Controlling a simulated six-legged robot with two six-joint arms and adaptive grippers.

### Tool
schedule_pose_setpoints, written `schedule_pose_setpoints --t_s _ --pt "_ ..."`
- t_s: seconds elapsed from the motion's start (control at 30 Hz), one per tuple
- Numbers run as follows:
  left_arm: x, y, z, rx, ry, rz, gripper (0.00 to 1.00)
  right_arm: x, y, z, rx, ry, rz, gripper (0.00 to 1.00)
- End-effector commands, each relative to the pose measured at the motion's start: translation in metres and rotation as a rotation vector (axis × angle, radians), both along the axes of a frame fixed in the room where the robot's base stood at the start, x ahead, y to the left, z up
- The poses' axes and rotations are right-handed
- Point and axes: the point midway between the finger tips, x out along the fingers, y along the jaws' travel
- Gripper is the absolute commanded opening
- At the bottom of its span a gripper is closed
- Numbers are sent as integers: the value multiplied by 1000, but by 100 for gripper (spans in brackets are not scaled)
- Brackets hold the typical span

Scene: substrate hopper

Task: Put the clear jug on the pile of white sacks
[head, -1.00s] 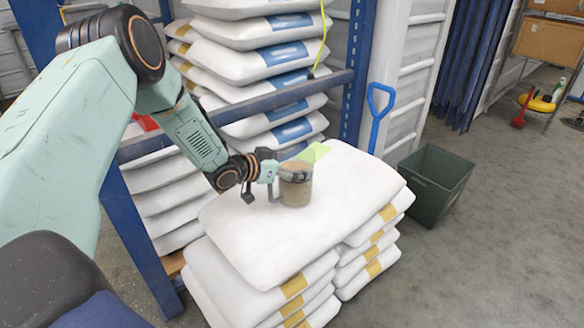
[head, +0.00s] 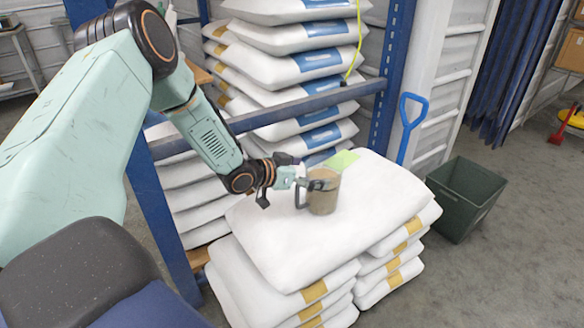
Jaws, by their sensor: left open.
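The clear jug (head: 324,194) looks brownish and see-through. It stands upright on the top sack of the pile of white sacks (head: 290,247), near the middle of the top. The jug's handle is on its left side. My left gripper (head: 305,186) is open at the jug's left side, close to the handle and rim. I cannot tell whether a finger touches the jug. My right gripper is not in view.
A blue rack (head: 300,103) with more stacked white sacks stands behind the pile. A light green piece (head: 342,160) lies at the top sack's back edge. A blue-handled tool (head: 411,125) leans behind, and a dark green bin (head: 465,197) stands on the floor at right.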

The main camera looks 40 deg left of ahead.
Motion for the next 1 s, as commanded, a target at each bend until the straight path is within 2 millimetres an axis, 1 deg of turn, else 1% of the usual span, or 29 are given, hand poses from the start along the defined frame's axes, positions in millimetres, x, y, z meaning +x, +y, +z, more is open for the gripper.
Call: schedule_pose_setpoints --t_s 0.03,0.1,0.3,0.5,0.7,1.0 --pt "-8 5 8 -4 1 5 100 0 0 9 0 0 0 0" --pt "-18 8 13 -5 -1 5 100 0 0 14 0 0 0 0" --pt "-44 16 24 -4 -1 4 100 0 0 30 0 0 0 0" --pt "-63 23 31 -2 0 3 100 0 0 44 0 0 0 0" --pt "-72 25 33 -1 0 0 100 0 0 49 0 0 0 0" --pt "-73 25 32 1 0 -1 100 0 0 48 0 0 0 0"
